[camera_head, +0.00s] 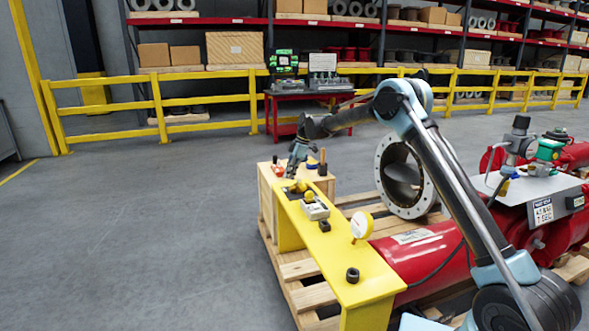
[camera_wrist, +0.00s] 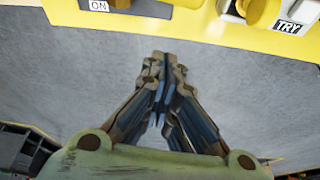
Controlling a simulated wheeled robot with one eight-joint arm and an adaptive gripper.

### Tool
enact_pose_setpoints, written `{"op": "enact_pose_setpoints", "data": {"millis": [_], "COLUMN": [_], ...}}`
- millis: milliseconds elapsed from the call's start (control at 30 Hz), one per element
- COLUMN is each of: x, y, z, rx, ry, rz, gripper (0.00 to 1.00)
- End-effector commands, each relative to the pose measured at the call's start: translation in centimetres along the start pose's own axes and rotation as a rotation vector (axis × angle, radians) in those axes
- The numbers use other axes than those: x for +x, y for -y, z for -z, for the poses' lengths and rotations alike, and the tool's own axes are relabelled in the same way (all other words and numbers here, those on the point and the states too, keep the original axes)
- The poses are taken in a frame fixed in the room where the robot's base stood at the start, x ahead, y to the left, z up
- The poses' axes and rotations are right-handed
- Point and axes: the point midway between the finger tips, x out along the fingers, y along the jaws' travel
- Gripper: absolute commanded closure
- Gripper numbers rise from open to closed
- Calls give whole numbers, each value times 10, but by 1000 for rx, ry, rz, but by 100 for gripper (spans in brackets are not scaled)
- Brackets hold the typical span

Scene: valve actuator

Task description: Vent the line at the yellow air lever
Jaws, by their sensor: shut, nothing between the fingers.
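My gripper (camera_head: 291,174) is at the far end of the yellow bench, close to the small yellow parts on it. In the wrist view my gripper (camera_wrist: 160,68) is shut and empty, with bare floor beneath it. A yellow lever-like part (camera_head: 297,187) sits on the bench just beside the fingers, with a round yellow knob (camera_head: 309,196) nearer the camera. In the wrist view an ON label (camera_wrist: 98,5) is at the top left and a yellow knob (camera_wrist: 262,12) by a TRY label (camera_wrist: 289,27) at the top right. I cannot tell which yellow part is the air lever.
The yellow bench (camera_head: 355,290) carries a pale box (camera_head: 315,210), dark knobs and a white gauge (camera_head: 361,225). A red cylinder (camera_head: 435,250) and a large flanged valve (camera_head: 400,178) stand to the right on a wooden pallet (camera_head: 300,269). The floor at left is clear.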

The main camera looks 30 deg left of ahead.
Motion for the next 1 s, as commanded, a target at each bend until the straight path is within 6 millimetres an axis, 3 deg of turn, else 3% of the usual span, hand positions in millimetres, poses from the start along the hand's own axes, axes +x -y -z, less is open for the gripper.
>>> {"op": "enact_pose_setpoints", "data": {"millis": [200, 300, 500, 1000], "x": [38, 32, 30, 28], "y": [0, 0, 0, 0], "z": [0, -18, -36, -43], "rx": [-1, 2, 0, 0], "ry": [0, 0, 0, 0], "rz": [0, -1, -1, -1], "gripper": [100, 100, 100, 100]}}
